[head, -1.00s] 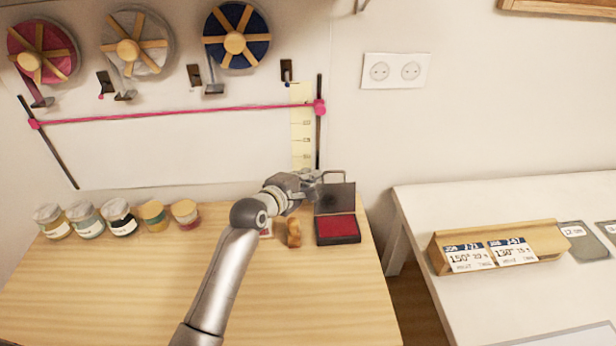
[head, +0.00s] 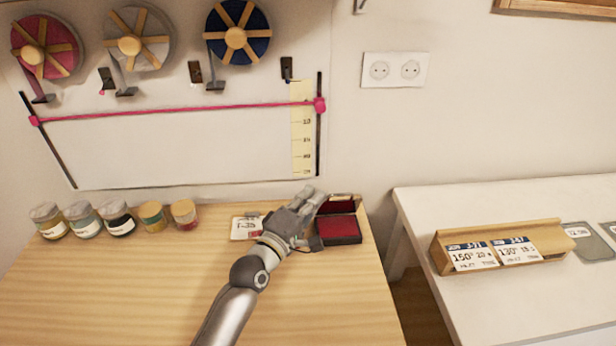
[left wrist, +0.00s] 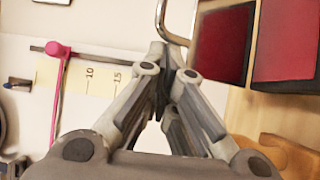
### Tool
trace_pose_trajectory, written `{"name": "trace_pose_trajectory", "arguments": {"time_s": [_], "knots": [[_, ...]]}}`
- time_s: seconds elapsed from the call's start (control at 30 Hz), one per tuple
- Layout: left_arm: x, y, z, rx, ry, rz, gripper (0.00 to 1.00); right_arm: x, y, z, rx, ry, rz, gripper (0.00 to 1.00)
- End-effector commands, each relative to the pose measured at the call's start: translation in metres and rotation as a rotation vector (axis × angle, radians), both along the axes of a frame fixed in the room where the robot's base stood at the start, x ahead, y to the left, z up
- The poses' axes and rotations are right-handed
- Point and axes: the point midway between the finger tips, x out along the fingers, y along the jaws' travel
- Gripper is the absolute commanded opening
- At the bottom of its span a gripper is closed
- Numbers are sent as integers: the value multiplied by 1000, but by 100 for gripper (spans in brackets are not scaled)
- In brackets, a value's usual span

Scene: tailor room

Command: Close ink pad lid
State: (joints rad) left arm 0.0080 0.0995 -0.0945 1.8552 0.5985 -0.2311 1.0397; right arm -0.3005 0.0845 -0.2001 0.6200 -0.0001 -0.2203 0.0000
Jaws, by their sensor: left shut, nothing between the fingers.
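The ink pad (head: 338,230) is a dark case with a red pad, near the right end of the wooden table. Its hinged lid (head: 338,207) is open, raised at an angle behind the pad, with its dark reddish inner face showing. My left gripper (head: 312,194) is shut and empty, just left of the lid and near its upper left edge. In the left wrist view the closed fingertips (left wrist: 160,52) are beside the lid (left wrist: 222,45) and its metal loop (left wrist: 163,24); contact cannot be told. The red pad (left wrist: 285,42) lies beyond the lid. My right gripper is not in view.
A white card (head: 244,228) lies left of the gripper. A wooden stamp (left wrist: 275,150) shows in the left wrist view; my gripper hides it in the head view. Several jars (head: 122,219) stand at left. A white table (head: 520,295) is at right. The table's front left is clear.

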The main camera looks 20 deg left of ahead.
Motion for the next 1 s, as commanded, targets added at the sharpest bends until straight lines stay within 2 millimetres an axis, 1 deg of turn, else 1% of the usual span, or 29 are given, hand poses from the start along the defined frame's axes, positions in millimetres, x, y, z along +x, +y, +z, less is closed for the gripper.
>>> {"name": "trace_pose_trajectory", "arguments": {"time_s": [0.2, 0.5, 0.73, 1.0], "knots": [[-19, -9, -9, -1, 4, -3, 0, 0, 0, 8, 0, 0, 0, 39], [-38, -16, -29, -1, 3, -2, 0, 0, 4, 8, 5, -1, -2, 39], [-46, -20, -41, 0, 3, -2, 0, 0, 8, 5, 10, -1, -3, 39], [-51, -22, -49, 0, 2, -2, 0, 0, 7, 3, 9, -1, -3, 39]]}}
